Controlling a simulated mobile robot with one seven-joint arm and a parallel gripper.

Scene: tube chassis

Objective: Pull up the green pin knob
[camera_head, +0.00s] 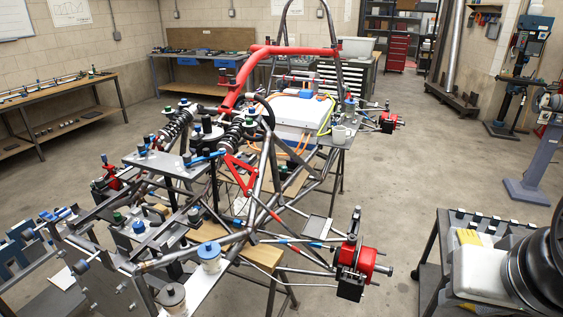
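Several small green-topped knobs show on the tube chassis (265,178). One dark green knob (118,217) stands upright on a fixture at the front left.
Blue-capped knobs (208,251) and tubes crowd the chassis front. A red hub (364,262) sticks out at the front right. The floor (430,170) between is clear. A workbench (62,107) lines the left wall.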

